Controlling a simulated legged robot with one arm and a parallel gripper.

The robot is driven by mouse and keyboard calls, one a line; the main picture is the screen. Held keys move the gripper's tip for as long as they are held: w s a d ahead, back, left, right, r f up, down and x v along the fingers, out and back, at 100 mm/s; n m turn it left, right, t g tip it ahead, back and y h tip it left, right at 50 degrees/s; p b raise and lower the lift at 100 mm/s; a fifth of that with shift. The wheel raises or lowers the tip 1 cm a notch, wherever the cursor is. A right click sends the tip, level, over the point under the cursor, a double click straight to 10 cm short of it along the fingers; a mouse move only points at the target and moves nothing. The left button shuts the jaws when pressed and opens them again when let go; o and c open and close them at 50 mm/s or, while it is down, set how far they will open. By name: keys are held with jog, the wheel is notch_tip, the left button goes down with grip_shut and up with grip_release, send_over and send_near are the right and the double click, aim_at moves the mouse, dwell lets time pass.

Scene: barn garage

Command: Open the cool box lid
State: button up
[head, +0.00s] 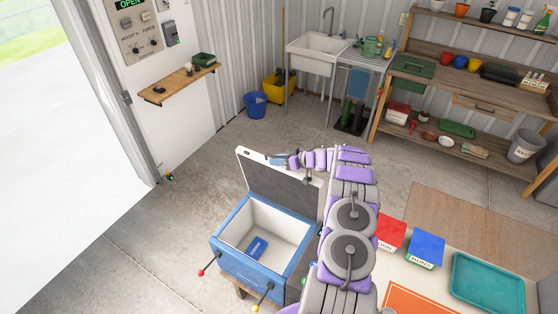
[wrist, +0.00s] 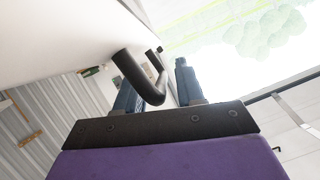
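The blue cool box (head: 243,262) stands low at the lower middle of the head view, its white inside showing. Its lid (head: 262,180) stands raised at the back, dark inner face toward the box. A blue block (head: 256,247) lies inside. My gripper (head: 279,160) is at the lid's top edge. In the wrist view, the two blue fingers of my gripper (wrist: 156,88) are apart. The lid's dark bar handle (wrist: 146,78) lies between them, nearer the left finger; a gap shows to the right finger. Whether it touches the left finger is unclear.
Two levers, red-tipped (head: 201,272) and yellow-tipped (head: 255,308), stick out at the box's front. A table with a red box (head: 390,234), a blue box (head: 425,249) and a teal tray (head: 488,281) stands right of my arm. The floor left of the box is clear.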

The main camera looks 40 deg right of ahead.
jog(key=b+v, duration=0.2)
jog(key=v, duration=1.5)
jog(key=shift+s+d+f, duration=0.1)
jog(key=shift+d, duration=0.1)
